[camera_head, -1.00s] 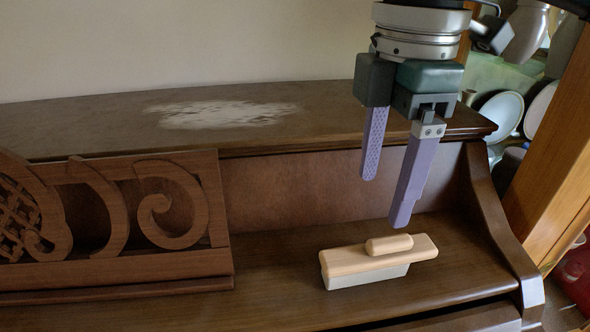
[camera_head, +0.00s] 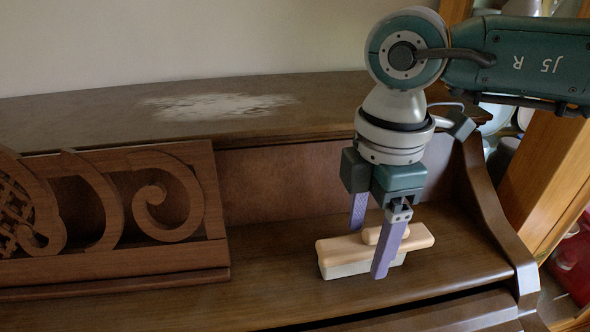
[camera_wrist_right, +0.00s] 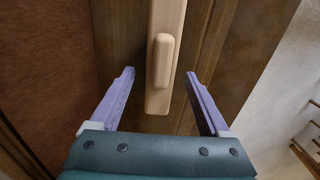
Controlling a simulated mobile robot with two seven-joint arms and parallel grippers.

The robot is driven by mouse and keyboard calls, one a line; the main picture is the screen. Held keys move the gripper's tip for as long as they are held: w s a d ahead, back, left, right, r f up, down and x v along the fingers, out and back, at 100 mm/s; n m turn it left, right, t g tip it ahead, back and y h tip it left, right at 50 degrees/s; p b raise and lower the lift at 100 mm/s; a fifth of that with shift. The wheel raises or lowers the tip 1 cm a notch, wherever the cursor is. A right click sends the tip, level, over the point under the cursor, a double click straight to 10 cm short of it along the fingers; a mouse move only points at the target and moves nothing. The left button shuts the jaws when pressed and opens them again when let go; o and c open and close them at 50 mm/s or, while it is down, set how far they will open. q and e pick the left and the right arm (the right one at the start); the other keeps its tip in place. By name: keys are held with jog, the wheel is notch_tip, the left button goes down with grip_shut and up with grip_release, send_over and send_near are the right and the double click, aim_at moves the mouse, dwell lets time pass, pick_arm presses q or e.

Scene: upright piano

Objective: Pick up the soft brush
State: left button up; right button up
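The soft brush (camera_head: 343,256) has a pale wooden back, a small raised grip and light bristles below. It lies on the piano's lower ledge. My right gripper (camera_head: 370,252) is open and points down over the brush, one purple finger behind it and one in front. In the right wrist view the brush (camera_wrist_right: 163,85) lies between the open fingers (camera_wrist_right: 163,95), with a gap on each side. My left gripper is not in view.
A carved wooden music stand (camera_head: 110,220) stands on the left of the ledge. A pale dusty patch (camera_head: 215,106) lies on the piano's top. The piano's curved side (camera_head: 490,210) rises right of the brush.

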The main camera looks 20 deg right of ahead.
aim_at(370, 232)
grip_shut()
dwell(0.4)
jog(key=shift+r, duration=0.15)
jog(key=shift+r, duration=0.2)
notch_tip(370, 232, up, 19)
jog(key=p, duration=0.1)
jog(key=shift+r+p, duration=0.2)
jog(key=shift+p, duration=0.2)
jog(key=c, duration=0.6)
grip_release()
grip_shut()
